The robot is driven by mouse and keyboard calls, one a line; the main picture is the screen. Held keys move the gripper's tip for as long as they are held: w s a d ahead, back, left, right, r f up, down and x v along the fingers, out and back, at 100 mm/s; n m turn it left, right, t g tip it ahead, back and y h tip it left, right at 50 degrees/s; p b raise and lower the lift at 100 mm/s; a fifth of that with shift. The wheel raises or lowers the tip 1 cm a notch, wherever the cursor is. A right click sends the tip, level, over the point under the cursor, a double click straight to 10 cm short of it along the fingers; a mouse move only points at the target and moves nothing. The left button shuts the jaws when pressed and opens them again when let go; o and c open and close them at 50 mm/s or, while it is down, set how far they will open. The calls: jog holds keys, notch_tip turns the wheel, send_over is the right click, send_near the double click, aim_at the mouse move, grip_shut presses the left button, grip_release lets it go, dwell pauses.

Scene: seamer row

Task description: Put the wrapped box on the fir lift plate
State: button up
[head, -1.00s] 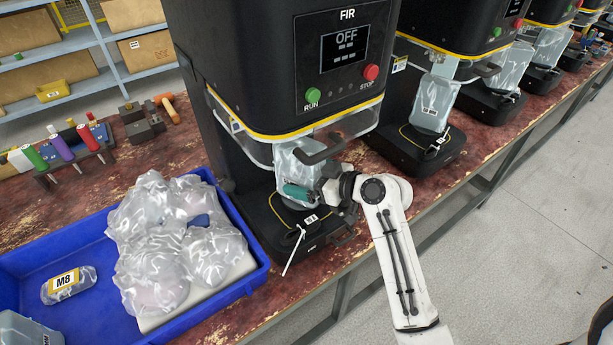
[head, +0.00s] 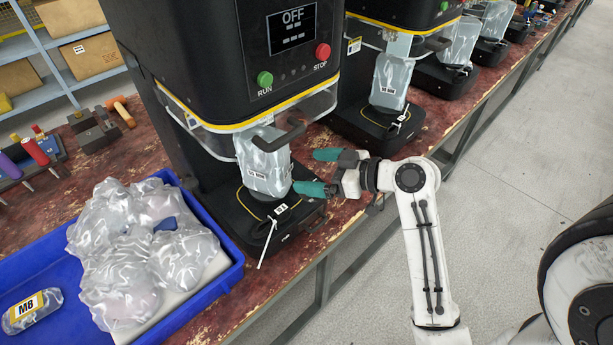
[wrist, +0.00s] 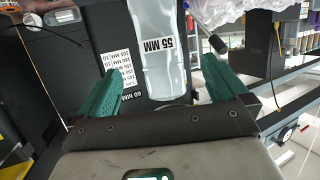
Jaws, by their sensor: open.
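The wrapped box (head: 263,165) is a pale, clear-wrapped upright block with a small label. It stands on the round black lift plate (head: 265,198) of the near machine, mostly hiding the plate. My gripper (head: 308,171) has green fingers and is open, just right of the box, with a gap between them. In the wrist view, a wrapped block (wrist: 162,40) labelled 55 MM shows beyond and between the spread fingers (wrist: 160,75). Nothing is held.
The near machine (head: 225,70) has a guard and handle (head: 280,135) close above the box. A white tie (head: 268,243) hangs off its base. A blue tray (head: 215,285) of wrapped bundles stands left. Open floor lies right.

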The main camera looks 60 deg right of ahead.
jog(key=s+a+f+g+y, duration=0.1)
jog(key=a+f+g, duration=0.4)
jog(key=a+f, duration=0.35)
jog(key=s+a+f+g+h, duration=0.1)
jog(key=s+a+f+g, duration=0.2)
jog(key=s, duration=0.3)
jog(key=s+a+f+m+g+h, duration=0.1)
jog(key=s+a+f+g+h, duration=0.1)
jog(key=s+a+f+g, duration=0.2)
notch_tip(320, 180, down, 2)
jog(key=s+g, duration=0.1)
jog(key=s, duration=0.1)
jog(key=shift+s+a+m, duration=0.3)
jog(key=shift+s, duration=0.1)
